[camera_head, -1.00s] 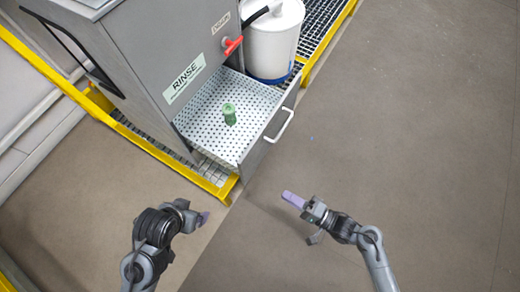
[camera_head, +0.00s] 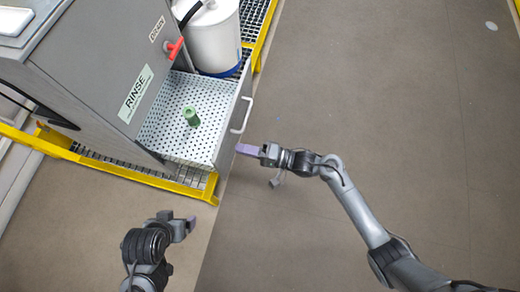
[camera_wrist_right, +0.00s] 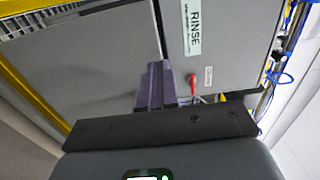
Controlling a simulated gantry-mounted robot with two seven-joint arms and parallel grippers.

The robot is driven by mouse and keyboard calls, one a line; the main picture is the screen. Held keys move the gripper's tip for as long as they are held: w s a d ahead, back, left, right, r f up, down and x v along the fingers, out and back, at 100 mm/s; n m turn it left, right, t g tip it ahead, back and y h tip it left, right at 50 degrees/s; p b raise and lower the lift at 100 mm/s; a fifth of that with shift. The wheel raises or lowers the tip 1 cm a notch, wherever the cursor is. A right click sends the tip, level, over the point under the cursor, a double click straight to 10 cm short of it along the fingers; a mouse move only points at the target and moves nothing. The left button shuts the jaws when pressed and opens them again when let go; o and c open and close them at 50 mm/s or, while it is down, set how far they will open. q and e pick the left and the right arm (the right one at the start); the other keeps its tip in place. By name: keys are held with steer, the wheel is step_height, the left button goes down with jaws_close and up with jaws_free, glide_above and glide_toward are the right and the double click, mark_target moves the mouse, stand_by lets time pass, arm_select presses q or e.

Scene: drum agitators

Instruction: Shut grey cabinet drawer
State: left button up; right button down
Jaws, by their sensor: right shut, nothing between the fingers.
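The grey cabinet (camera_head: 110,65) has its drawer (camera_head: 178,115) pulled out, showing a perforated light-coloured bottom. A pale handle (camera_head: 243,115) is on the drawer's front. A green object (camera_head: 191,116) stands in the drawer. My right gripper (camera_head: 240,150) is shut and empty, with its purple fingertips just outside the drawer front, near the lower end of the handle. Its fingers (camera_wrist_right: 157,84) also show in the right wrist view, pointing towards grey panels; contact cannot be judged. My left gripper (camera_head: 190,224) is over the floor in front of the cabinet, apart from the drawer; its finger gap is unclear.
A white drum (camera_head: 212,38) stands behind the drawer on a grating with yellow edging (camera_head: 150,176). A red valve handle (camera_head: 174,47) sticks out from the cabinet above the drawer.

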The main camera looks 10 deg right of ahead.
mark_target(221, 145)
steer(key=b+x, duration=0.1)
steer(key=x, duration=0.2)
steer(key=shift+a+f+b, duration=0.15)
steer(key=shift+a+b, duration=0.1)
steer(key=shift+b, duration=0.05)
steer(key=shift+w+a, duration=0.3)
steer(key=shift+a, duration=0.2)
